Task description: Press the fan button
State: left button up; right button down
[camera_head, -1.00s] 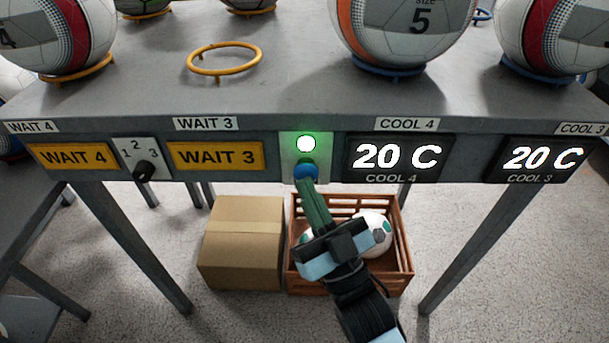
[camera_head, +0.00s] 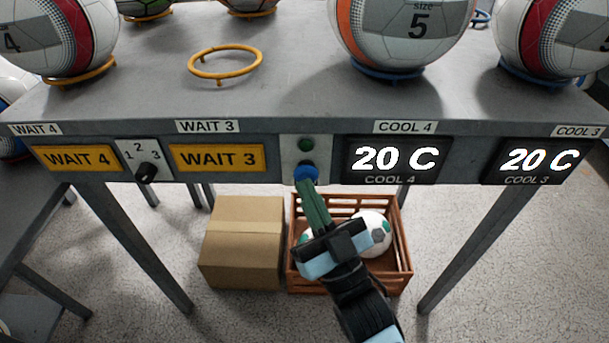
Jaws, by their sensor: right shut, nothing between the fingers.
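The fan button is a blue round button (camera_head: 306,171) on a light plate on the table's front panel. A dark green lamp (camera_head: 306,145), unlit, sits just above it. My right gripper (camera_head: 309,184) is shut and empty, its green fingers pointing up at the button. The fingertips overlap the button's lower edge in the picture; whether they touch it I cannot tell for sure. My left gripper is not in view.
The grey table (camera_head: 290,100) holds several balls on rings and an empty yellow ring (camera_head: 225,62). A rotary knob (camera_head: 146,171) and a COOL 4 display (camera_head: 396,157) flank the button. A cardboard box (camera_head: 242,242) and a crate (camera_head: 402,262) stand below.

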pick_arm(q)
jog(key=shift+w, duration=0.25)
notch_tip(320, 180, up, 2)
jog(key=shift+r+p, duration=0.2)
jog(key=shift+p, duration=0.95)
pick_arm(e)
jog(key=s, duration=0.6)
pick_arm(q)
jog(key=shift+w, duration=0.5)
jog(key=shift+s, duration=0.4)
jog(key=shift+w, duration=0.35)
